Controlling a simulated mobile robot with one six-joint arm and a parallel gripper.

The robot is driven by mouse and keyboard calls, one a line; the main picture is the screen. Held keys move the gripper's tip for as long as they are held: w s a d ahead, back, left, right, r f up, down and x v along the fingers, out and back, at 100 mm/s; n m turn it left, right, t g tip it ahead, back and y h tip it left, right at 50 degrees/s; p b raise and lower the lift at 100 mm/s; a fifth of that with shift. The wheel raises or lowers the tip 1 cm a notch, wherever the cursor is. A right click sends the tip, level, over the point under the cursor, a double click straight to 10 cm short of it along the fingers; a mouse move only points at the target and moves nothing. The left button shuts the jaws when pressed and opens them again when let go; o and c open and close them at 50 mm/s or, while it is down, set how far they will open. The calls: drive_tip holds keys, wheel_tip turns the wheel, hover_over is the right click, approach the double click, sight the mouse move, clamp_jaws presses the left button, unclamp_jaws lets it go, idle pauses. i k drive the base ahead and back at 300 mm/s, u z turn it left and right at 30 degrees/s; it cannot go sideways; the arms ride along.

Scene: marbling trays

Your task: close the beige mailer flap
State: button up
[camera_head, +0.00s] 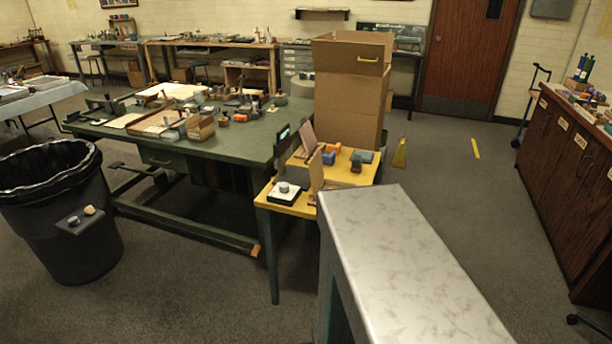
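A small yellow-topped table (298,207) stands right of the centre. On it a narrow beige panel (316,172) stands upright, which looks like the raised flap of a beige mailer. The mailer's body is small and partly hidden, so I cannot make it out clearly. A pinkish-brown panel (307,139) stands tilted behind it. My gripper is not in view.
A white-and-black block (285,193), an orange-and-blue item (329,156) and a grey-green block (362,156) are on the yellow table. A marbled grey top (405,265) fills the near right. A green workbench (240,140), tall cardboard box (350,100) and black bin (60,220) stand around.

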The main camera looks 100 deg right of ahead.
sight(315, 164)
drive_tip(key=z, duration=0.1)
drive_tip(key=i, duration=0.85)
drive_tip(key=z, duration=5.1)
drive_tip(key=i, duration=0.1)
drive_tip(key=u, duration=3.15)
drive_tip(key=k, duration=0.2)
drive_tip(key=z, duration=1.9)
